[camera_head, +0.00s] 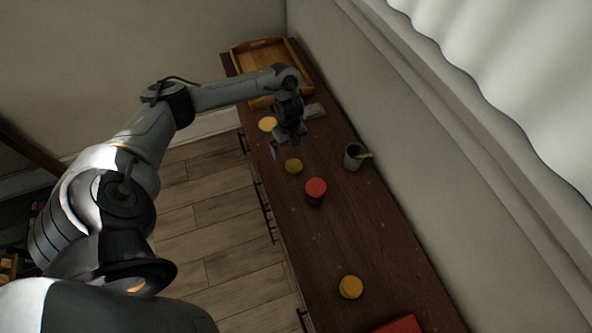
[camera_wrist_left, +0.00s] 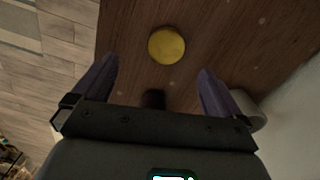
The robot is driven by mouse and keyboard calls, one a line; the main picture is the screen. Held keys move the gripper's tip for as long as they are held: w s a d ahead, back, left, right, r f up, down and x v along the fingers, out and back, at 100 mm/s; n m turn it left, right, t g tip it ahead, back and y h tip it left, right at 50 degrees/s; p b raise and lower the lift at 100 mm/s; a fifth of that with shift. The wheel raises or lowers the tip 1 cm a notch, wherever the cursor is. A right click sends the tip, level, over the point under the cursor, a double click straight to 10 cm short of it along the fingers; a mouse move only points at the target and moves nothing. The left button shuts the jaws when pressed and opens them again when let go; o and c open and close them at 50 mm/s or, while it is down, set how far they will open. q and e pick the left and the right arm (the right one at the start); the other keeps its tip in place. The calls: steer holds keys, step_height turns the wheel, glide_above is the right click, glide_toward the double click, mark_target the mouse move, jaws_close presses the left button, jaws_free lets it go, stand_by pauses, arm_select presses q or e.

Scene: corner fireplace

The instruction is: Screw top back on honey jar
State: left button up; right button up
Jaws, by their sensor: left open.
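My left gripper (camera_head: 289,147) is open and empty above the dark wooden table, and its fingers also show in the left wrist view (camera_wrist_left: 158,70). A flat yellow round piece (camera_head: 294,166), like a lid, lies on the table just below and in front of it. A yellow disc lies ahead of the fingertips in the wrist view (camera_wrist_left: 166,45). A jar-like dark container with a red top (camera_head: 316,188) stands upright nearer to me. Another yellow disc (camera_head: 267,124) lies beyond the gripper. I cannot tell which piece is the honey jar. My right gripper is not in view.
A grey mug (camera_head: 353,158) stands by the wall, right of the gripper. A wooden tray (camera_head: 244,62) is at the far end. A thicker yellow round item (camera_head: 350,287) and a red item (camera_head: 402,325) are at the near end. The table between has free room.

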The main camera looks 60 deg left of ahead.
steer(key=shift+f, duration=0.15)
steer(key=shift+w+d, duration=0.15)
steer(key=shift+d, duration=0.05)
arm_select(q)
steer(key=shift+w+d+r, duration=0.2)
steer(key=shift+w, duration=0.35)
steer(key=b, duration=0.2)
glide_above(293, 165)
step_height(293, 165, down, 4)
steer(key=shift+f, duration=0.25)
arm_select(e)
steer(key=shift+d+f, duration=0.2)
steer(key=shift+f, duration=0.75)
arm_select(q)
steer(key=shift+f, duration=0.55)
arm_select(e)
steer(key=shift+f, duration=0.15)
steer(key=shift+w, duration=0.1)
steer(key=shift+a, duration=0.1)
